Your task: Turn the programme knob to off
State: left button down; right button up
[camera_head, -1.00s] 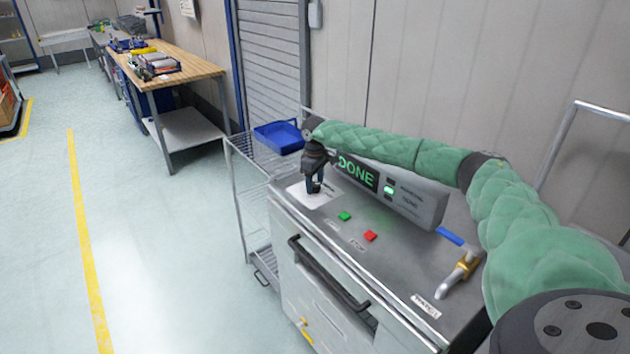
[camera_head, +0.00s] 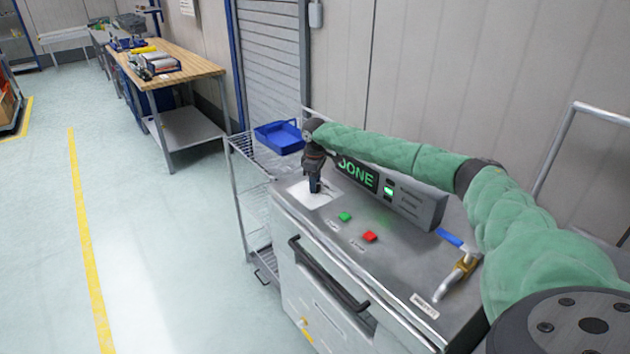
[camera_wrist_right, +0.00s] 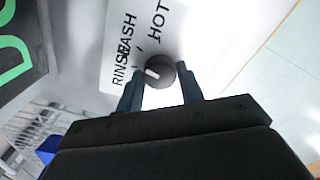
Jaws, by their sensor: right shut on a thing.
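The programme knob (camera_wrist_right: 160,72) is a round black knob with a pale pointer line, on a white label plate (camera_wrist_right: 122,18) marked RINSE, WASH and HOT. In the right wrist view the two fingers of my right gripper (camera_wrist_right: 160,88) stand one on each side of it, closed on its sides. In the head view my right gripper (camera_head: 315,186) points down at the white plate (camera_head: 302,197), at the left end of the machine top, and hides the knob. Any OFF mark is hidden. My left gripper is not in view.
A display box (camera_head: 400,196) reading DONE stands behind the plate. A green button (camera_head: 345,216), a red button (camera_head: 370,236) and a tap with a blue lever (camera_head: 449,237) are on the machine top. A wire rack with a blue tray (camera_head: 279,137) stands at left.

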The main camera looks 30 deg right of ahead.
jog(key=n+p, duration=0.1)
jog(key=n, duration=0.1)
jog(key=shift+n, duration=0.4)
jog(key=n+p, duration=0.1)
jog(key=n, duration=0.2)
jog(key=shift+n, duration=0.3)
jog(key=n, duration=0.2)
jog(key=shift+n, duration=0.3)
jog(key=n, duration=0.4)
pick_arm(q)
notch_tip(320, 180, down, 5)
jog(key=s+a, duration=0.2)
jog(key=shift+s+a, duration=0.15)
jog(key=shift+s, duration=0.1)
pick_arm(e)
jog(key=shift+n, duration=1.2)
jog(key=o, duration=1)
